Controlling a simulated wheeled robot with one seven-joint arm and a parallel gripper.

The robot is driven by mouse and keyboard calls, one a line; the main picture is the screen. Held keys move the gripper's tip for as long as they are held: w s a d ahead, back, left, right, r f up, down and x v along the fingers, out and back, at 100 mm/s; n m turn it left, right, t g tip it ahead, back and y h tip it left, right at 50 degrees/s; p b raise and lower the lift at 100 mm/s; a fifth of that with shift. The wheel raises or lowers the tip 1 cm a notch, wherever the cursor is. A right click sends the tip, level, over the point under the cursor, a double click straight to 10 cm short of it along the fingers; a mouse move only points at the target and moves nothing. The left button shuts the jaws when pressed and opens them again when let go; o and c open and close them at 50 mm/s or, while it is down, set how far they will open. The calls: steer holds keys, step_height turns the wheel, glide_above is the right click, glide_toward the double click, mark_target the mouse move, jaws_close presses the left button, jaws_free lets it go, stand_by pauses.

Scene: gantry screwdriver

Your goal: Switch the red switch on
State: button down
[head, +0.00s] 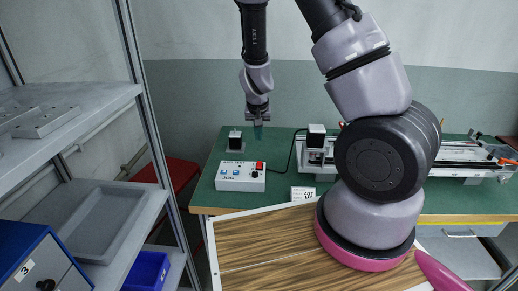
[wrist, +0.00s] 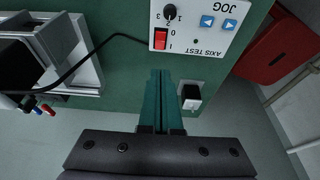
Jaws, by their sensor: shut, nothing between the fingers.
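The white control box (head: 238,178) labelled JOG and AXIS TEST stands on the green table, left of centre in the head view. Its red switch (head: 260,166) is at the right end of its top. In the wrist view the red switch (wrist: 161,38) sits in a black frame beside the marks 0 and I. I cannot tell which side is pressed. My gripper (head: 258,131) is above the table, behind the box in the head view, pointing down. Its two teal fingers (wrist: 160,73) are together and empty. In the wrist view their tips appear just below the switch, apart from it.
A black cable (wrist: 88,58) runs from the box to the gantry rail (head: 455,153). A small black-and-white block (head: 235,141) stands behind the box and shows beside my fingers in the wrist view (wrist: 191,97). A grey shelf (head: 85,98) stands left and a red stool (head: 180,175) behind it.

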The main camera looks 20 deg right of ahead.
mark_target(260, 162)
steer(key=x, duration=1.3)
steer(key=shift+w+f, duration=0.1)
steer(key=shift+f, duration=0.1)
steer(key=shift+d+f, duration=0.1)
steer(key=shift+f, duration=0.1)
steer(key=shift+s+a, duration=0.3)
steer(key=shift+s, duration=0.45)
steer(key=v, duration=1)
steer(key=shift+r, duration=0.45)
